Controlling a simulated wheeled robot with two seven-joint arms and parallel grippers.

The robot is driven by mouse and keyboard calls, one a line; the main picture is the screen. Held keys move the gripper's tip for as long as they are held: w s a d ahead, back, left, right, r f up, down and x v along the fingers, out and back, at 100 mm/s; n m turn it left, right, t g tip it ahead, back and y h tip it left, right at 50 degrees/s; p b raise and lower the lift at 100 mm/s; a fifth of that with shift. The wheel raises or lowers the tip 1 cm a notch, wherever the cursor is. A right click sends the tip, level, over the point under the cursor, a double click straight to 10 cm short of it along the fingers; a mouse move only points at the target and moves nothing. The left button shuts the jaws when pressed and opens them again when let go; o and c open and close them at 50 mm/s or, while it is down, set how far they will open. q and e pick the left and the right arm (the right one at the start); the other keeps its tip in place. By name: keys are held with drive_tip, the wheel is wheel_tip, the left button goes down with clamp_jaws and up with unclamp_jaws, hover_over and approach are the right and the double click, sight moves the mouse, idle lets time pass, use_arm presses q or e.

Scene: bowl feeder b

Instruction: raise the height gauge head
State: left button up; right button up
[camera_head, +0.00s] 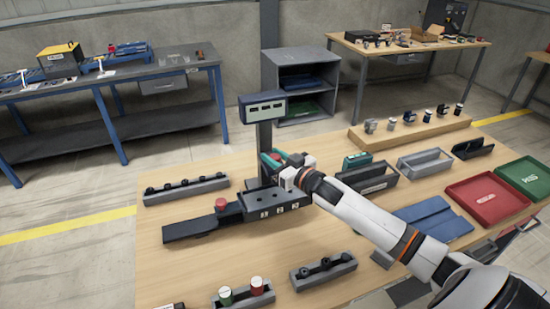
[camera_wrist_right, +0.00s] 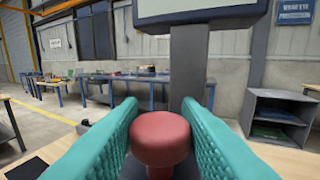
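The height gauge has a grey display box (camera_head: 263,108) on a dark upright post (camera_head: 265,150), standing behind a dark base with numbered labels (camera_head: 265,213). In the right wrist view the post (camera_wrist_right: 188,62) rises behind a red knob (camera_wrist_right: 160,138). My right gripper (camera_wrist_right: 160,108) has its teal fingers on either side of this knob, seeming to touch both sides. In the head view the right gripper (camera_head: 272,160) is in front of the post, and the knob is mostly hidden there. My left gripper is not in view.
Small racks (camera_head: 186,189) and (camera_head: 324,270) lie around the gauge. Red (camera_head: 487,198) and green (camera_head: 527,178) trays are at right. My right arm crosses the table.

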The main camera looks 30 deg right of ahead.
drive_tip(key=o, duration=0.4)
drive_tip(key=shift+r, duration=0.4)
drive_tip(key=shift+f, duration=0.2)
drive_tip(key=shift+s+d+f, duration=0.1)
drive_tip(key=shift+s, duration=0.2)
drive_tip(key=shift+s+d+r+b, duration=0.1)
drive_tip(key=shift+s+d+b, duration=0.3)
drive_tip(key=shift+s, duration=1.5)
drive_tip(key=shift+s+d+r+b, duration=0.15)
drive_tip(key=shift+s+b, duration=0.35)
drive_tip(key=shift+s, duration=1.35)
drive_tip(key=shift+s+d+f+b, duration=0.1)
drive_tip(key=shift+s+d+b, duration=0.3)
drive_tip(key=shift+s, duration=1.5)
